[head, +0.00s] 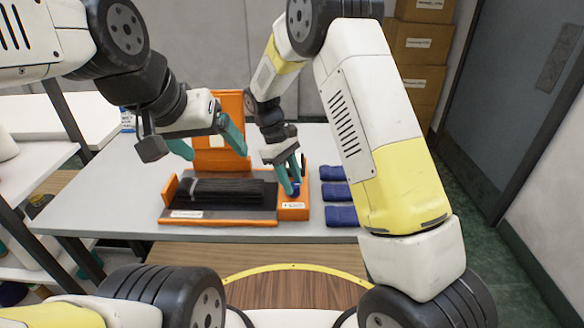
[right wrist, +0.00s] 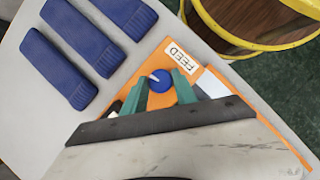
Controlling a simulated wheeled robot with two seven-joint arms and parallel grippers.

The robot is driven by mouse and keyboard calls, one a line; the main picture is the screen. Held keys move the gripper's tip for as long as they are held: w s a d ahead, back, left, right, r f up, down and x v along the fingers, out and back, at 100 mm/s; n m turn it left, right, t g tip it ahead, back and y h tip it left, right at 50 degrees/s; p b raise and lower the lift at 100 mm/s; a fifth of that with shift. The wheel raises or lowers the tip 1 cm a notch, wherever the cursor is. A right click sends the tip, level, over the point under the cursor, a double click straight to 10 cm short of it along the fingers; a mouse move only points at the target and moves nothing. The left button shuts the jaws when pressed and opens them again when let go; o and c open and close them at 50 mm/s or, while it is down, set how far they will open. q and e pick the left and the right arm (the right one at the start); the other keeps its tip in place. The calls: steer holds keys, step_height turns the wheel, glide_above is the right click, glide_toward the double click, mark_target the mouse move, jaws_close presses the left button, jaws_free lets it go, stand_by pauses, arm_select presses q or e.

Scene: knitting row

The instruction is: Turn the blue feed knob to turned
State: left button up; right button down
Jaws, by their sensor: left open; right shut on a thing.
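The blue feed knob (head: 296,189) stands on the orange right end of the knitting machine (head: 216,216). In the right wrist view the knob (right wrist: 159,80) shows a white pointer line, beside a white FEED label (right wrist: 181,55). My right gripper (head: 293,180) is shut on the knob, with a green finger on each side of it in the right wrist view (right wrist: 160,87). My left gripper (head: 208,146) is open and empty, above the back of the machine, its green fingers spread wide.
Folded blue knitted pieces (head: 340,192) lie in a column on the grey table (head: 115,205) right of the machine. An orange upright panel (head: 221,158) stands behind the machine. Shelves (head: 30,165) stand at the left, and cardboard boxes (head: 416,48) are stacked behind.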

steer(key=shift+w+m+y, duration=0.1)
steer(key=shift+m+y, duration=0.2)
steer(key=shift+m, duration=0.6)
steer(key=c, duration=1)
jaws_free()
steer(key=v, duration=0.7)
steer(key=shift+w+r, duration=0.2)
steer(key=shift+r, duration=0.15)
steer(key=shift+a, duration=0.1)
